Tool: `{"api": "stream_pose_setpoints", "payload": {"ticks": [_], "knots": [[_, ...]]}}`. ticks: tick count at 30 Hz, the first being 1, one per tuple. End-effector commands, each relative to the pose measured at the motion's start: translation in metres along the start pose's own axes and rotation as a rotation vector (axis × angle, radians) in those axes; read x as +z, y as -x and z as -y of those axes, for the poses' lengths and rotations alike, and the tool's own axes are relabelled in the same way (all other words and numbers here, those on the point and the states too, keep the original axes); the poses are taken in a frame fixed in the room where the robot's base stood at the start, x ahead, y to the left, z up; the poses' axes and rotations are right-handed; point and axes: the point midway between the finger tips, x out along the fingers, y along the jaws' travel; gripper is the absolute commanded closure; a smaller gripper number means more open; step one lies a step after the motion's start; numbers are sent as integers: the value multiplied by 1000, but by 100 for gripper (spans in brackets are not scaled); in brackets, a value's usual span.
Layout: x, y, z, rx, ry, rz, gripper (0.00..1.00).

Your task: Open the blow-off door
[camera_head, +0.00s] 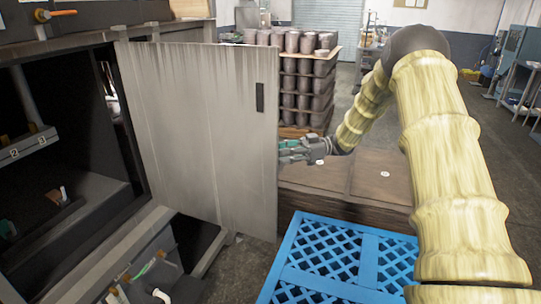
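The blow-off door (207,130) is a tall, streaked grey metal panel. It stands swung out from the dark cabinet opening (60,130), with a small black slot (260,97) near its free edge. My gripper (284,150) is at the door's right free edge, about halfway up. The fingertips are close to or touching that edge, and part of them may be hidden behind it. I cannot tell whether the fingers are open or shut. My arm, in a pale yellow sleeve, comes in from the right.
A blue lattice crate (368,232) stands at the bottom right of the door. Brown flat stacks (372,178) lie behind it, below my gripper. A pallet of stacked dark pots (305,90) stands farther back. Open grey floor (490,155) lies at the right.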

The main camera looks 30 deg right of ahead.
Motion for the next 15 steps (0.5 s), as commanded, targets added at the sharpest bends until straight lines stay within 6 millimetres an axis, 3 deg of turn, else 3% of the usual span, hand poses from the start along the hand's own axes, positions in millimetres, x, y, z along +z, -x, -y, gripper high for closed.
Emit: {"api": "stream_pose_setpoints", "payload": {"ticks": [6, 15], "knots": [[0, 39, 0, 0, 1, 0, 69], [0, 68, 0, 0, -1, -1, 69]]}}
